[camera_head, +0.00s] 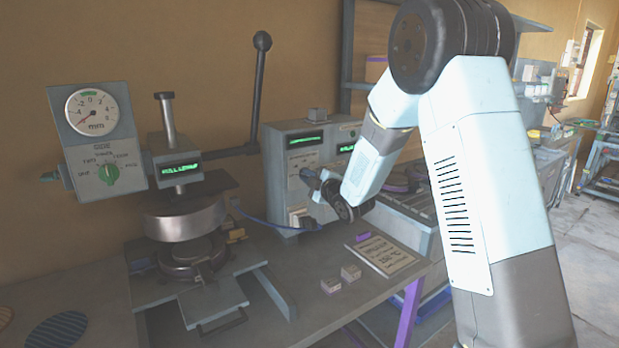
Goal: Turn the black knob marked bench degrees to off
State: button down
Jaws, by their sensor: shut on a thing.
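My gripper (310,178) reaches the front face of the grey control box (281,195) in the middle of the view. It is shut at the left part of that face, where the black knob would be. The knob itself is hidden by the fingers, and its pointer and markings cannot be read. Two green-lit displays (305,140) show on the upper face of the box; their text is too small to read surely. My arm covers the right part of the box.
A press with a long lever (258,85) and a round plate (186,219) stands on the left. Beside it is a dial gauge (91,112) above a green knob (109,174). Small blocks (350,273) and a card (384,254) lie on the bench (290,328) in front.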

jog(key=n, duration=0.2)
jog(key=f+n, duration=0.1)
jog(key=n, duration=0.1)
jog(key=shift+s+a+n, duration=0.15)
jog(key=shift+n, duration=0.15)
jog(key=shift+f, duration=0.1)
dwell(0.4)
jog(key=c, duration=1.1)
grip_release()
jog(key=shift+c, duration=0.2)
jog(key=v, duration=1.3)
jog(key=shift+s+d, duration=0.25)
jog(key=shift+d, duration=0.05)
